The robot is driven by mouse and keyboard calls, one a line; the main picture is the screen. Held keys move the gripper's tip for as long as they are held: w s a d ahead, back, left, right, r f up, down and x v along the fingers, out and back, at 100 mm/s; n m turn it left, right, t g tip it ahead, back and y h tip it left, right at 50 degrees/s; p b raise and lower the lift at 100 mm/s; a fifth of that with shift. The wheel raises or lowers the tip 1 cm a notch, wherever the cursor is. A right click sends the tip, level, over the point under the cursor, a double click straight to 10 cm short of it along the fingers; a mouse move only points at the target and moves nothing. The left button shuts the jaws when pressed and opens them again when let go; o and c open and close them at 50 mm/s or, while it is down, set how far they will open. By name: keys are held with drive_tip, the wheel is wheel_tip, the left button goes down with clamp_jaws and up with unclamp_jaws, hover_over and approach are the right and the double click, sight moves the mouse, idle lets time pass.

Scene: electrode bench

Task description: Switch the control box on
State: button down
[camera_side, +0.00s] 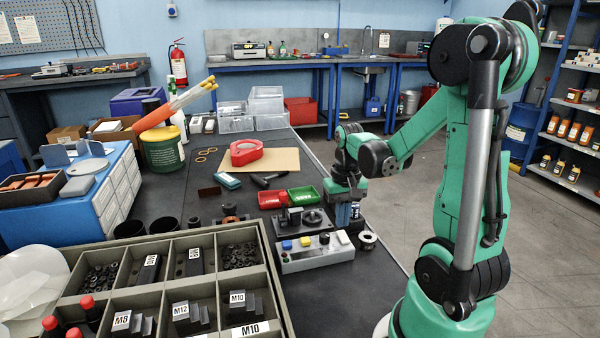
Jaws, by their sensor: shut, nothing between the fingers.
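The control box (316,258) is a low light-grey box near the table's right edge. Its top carries a blue button, a yellow button and a dark knob or switch towards the right. The state of the switch is too small to read. My gripper (345,222) points down just behind the box's right end. Its fingers are shut with nothing between them. Whether the fingertips touch the box or stand apart from it, I cannot tell.
A round metal ring (368,240) lies right of the box. A compartment crate (268,277) stands at its left. Black table shows in front.

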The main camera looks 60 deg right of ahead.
sight(340, 232)
drive_tip(key=shift+f, duration=1)
drive_tip(key=shift+r, duration=3.55)
drive_tip(key=shift+a, duration=0.1)
drive_tip(key=w+a+r+n+t, duration=0.1)
drive_tip(key=w+a+n+t, duration=0.2)
drive_tip(key=a, duration=0.6)
drive_tip(key=w+a+r+n+t, duration=0.2)
drive_tip(key=a+n, duration=0.4)
drive_tip(key=a, duration=0.3)
drive_tip(key=shift+w+t, duration=0.5)
drive_tip(key=shift+t, duration=0.6)
